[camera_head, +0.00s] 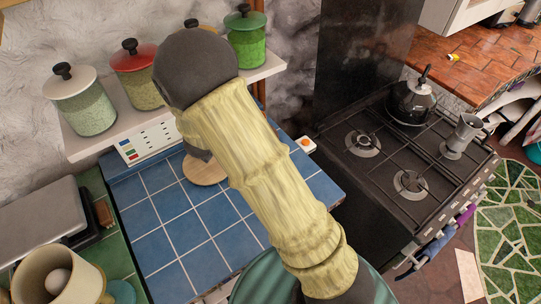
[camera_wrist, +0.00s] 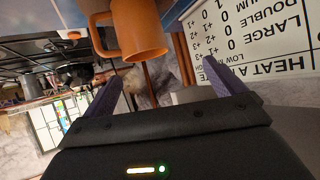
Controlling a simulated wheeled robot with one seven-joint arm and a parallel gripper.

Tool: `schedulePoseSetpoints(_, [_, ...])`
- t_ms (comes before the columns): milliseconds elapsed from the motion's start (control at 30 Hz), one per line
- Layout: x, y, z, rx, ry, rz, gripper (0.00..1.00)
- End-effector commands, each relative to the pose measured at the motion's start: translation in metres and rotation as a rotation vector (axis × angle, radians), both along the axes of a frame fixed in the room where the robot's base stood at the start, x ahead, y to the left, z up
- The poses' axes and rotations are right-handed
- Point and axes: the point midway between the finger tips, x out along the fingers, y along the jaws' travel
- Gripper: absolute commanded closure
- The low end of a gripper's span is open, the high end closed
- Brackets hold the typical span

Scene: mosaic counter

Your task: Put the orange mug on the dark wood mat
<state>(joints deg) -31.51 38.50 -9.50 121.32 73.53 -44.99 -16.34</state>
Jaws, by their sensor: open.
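The orange mug (camera_wrist: 143,30) shows at the top of the wrist view, with its handle on the left. My gripper (camera_wrist: 163,75) is open, with its two purple fingers pointing toward the mug and apart. The mug lies ahead of the fingertips, and nothing is visibly held. In the head view my arm hides the mug and the gripper's fingers. A round light-wood disc (camera_head: 205,172) lies on the blue tiles, partly covered by my arm. I cannot make out a dark wood mat in either view.
Blue tiled counter (camera_head: 160,249) is mostly clear left of my arm. A white labelled panel (camera_head: 150,141) stands at its back, under a shelf of jars (camera_head: 84,100). A stove (camera_head: 345,190) with a kettle (camera_head: 411,101) is right. A cream pot (camera_head: 42,270) is front left.

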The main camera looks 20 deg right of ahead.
Motion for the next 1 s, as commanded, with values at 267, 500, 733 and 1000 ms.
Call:
schedulePoseSetpoints(267, [-0.039, -0.006, 0.031, 0.229, 0.204, 0.330, 0.05])
schedulePoseSetpoints(500, [-0.133, -0.027, 0.047, 0.275, 0.482, 0.555, 0.05])
schedulePoseSetpoints(733, [-0.222, -0.062, 0.052, 0.213, 0.743, 0.641, 0.05])
schedulePoseSetpoints(1000, [-0.235, -0.068, 0.052, 0.198, 0.789, 0.649, 0.05])
